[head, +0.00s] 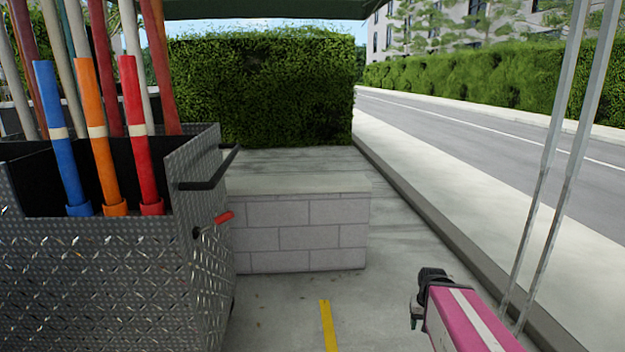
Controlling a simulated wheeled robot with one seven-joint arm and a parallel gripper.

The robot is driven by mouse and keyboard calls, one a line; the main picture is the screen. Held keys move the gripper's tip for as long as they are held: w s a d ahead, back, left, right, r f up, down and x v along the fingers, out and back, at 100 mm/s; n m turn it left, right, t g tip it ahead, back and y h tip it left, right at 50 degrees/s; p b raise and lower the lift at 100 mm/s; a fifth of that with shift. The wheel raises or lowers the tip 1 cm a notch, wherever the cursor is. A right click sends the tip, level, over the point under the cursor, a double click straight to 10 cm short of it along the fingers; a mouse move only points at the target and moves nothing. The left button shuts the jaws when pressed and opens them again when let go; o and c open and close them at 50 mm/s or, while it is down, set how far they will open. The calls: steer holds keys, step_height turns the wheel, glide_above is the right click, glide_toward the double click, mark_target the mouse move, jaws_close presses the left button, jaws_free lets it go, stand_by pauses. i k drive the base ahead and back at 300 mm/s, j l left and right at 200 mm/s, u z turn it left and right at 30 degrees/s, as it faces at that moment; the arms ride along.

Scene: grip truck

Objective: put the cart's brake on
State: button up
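The cart (110,270) is a box of grey diamond-plate metal at the left, holding several coloured poles. A black push handle (210,172) sticks out from its right end. Below it is the brake lever (222,217), with a red grip; it points right and slightly up from a dark pivot on the cart's side. My gripper (418,306) is at the lower right, at the end of my pink arm, well apart from the lever. Only a small dark part of it shows, so I cannot tell whether its fingers are open. The cart's wheels are not clearly visible.
A low block wall (300,228) with a flat top stands just behind and right of the lever. A yellow line (328,325) marks the pavement between cart and gripper, where the floor is clear. Two thin grey poles (555,150) rise at the right, near the kerb.

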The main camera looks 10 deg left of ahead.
mark_target(225, 216)
steer(key=u, duration=2.3)
